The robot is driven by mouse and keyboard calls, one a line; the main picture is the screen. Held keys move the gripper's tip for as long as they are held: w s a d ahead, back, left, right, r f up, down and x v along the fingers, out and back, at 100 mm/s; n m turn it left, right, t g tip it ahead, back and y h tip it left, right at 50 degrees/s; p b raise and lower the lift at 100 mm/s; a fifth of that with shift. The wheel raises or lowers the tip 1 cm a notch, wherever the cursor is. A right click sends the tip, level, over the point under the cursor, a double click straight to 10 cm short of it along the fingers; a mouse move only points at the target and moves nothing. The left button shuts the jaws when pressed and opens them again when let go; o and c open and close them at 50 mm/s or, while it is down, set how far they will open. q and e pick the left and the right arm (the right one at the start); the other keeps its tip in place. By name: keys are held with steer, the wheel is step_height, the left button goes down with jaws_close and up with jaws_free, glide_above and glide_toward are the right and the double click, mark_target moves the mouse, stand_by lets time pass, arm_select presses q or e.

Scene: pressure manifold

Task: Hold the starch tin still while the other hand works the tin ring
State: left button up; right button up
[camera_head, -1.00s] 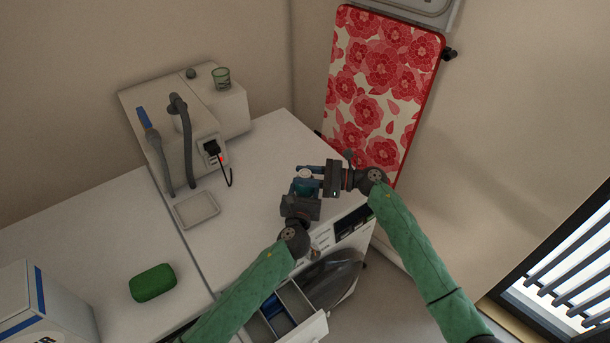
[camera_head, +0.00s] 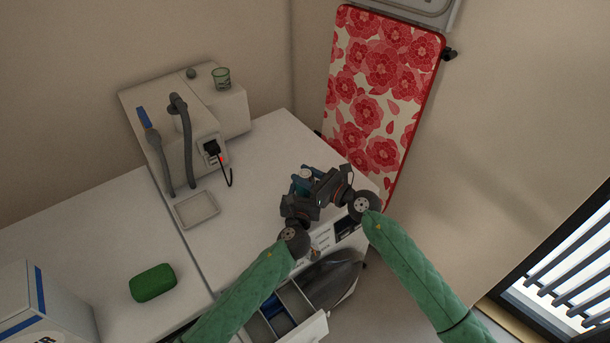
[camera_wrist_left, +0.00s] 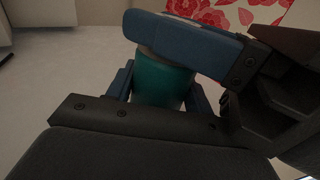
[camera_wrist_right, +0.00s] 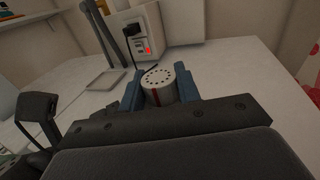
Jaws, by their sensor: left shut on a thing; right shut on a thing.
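The starch tin (camera_head: 304,187) is small and teal, and stands upright at the right part of the white worktop. It fills the middle of the left wrist view (camera_wrist_left: 160,85). My left gripper (camera_head: 301,193) is shut on the tin's body from the near side. The tin ring (camera_wrist_right: 158,82) is pale, with a ring of dark holes on top and a red mark on its side. My right gripper (camera_wrist_right: 160,92) is shut on the ring, with a blue finger on each side. In the head view my right gripper (camera_head: 312,178) comes in from the right and partly hides the tin.
A green soap-like block (camera_head: 153,282) lies left. An open drawer (camera_head: 299,321) and a dark iron-shaped object (camera_head: 332,275) are below. A flowered ironing board (camera_head: 376,90) leans behind.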

steer(key=shift+f, duration=0.1)
steer(key=o, duration=1)
steer(key=shift+c, duration=0.2)
steer(key=v, duration=1.2)
steer(key=shift+o, duration=0.3)
